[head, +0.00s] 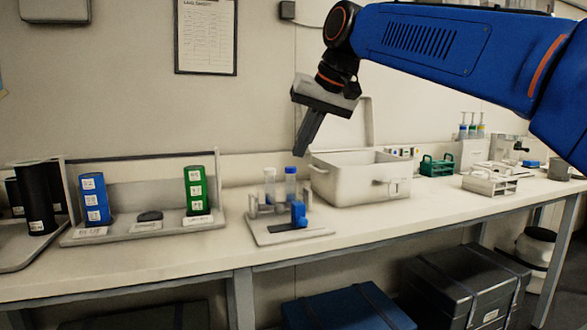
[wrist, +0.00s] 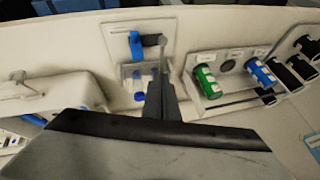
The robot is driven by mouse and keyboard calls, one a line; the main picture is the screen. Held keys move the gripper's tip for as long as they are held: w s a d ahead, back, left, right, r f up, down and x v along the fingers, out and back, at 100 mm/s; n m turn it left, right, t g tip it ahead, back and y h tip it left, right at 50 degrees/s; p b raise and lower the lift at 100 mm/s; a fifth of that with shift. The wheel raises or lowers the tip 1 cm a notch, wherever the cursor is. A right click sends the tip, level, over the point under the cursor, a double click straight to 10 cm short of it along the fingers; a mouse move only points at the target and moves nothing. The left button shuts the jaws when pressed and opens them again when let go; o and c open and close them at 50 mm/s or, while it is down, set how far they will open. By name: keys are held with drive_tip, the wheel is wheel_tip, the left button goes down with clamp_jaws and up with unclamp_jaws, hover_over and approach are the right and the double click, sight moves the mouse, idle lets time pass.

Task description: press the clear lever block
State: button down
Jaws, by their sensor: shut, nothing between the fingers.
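The lever block stands on a grey base plate (head: 268,238) on the bench, with a clear body and an upright blue lever (head: 298,213) at its front. Behind the lever stand two clear tubes, one with a white cap (head: 269,172) and one with a blue cap (head: 291,170). The blue lever also shows in the wrist view (wrist: 136,44), beside my fingers. My gripper (head: 301,152) is shut and empty, pointing down, above the block and apart from it. In the wrist view its fingers (wrist: 162,48) hide part of the block's surroundings.
Black cylinders (head: 38,200) stand farther left. An open white box (head: 352,181) stands close right of the block. The bench's front edge is clear.

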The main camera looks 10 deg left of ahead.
drive_tip(key=w+a+f, duration=0.1)
drive_tip(key=a+f, duration=0.3)
drive_tip(key=f, duration=0.7)
drive_tip(key=shift+f, duration=0.35)
drive_tip(key=shift+a+f, duration=0.1)
drive_tip(key=shift+s+d+f+t+y, duration=0.1)
drive_tip(key=shift+s+f+t+y, duration=0.15)
drive_tip(key=shift+f, duration=0.25)
drive_tip(key=shift+s+d+f+t+y, duration=0.1)
drive_tip(key=shift+f+t+y, duration=0.05)
drive_tip(key=shift+f+t, duration=0.3)
drive_tip(key=shift+s+d+f+t+y, duration=0.1)
drive_tip(key=shift+s+f+t+y, duration=0.1)
drive_tip(key=shift+f, duration=0.35)
drive_tip(key=shift+s+d+f, duration=0.1)
drive_tip(key=shift+s+f, duration=0.05)
drive_tip(key=shift+f, duration=1)
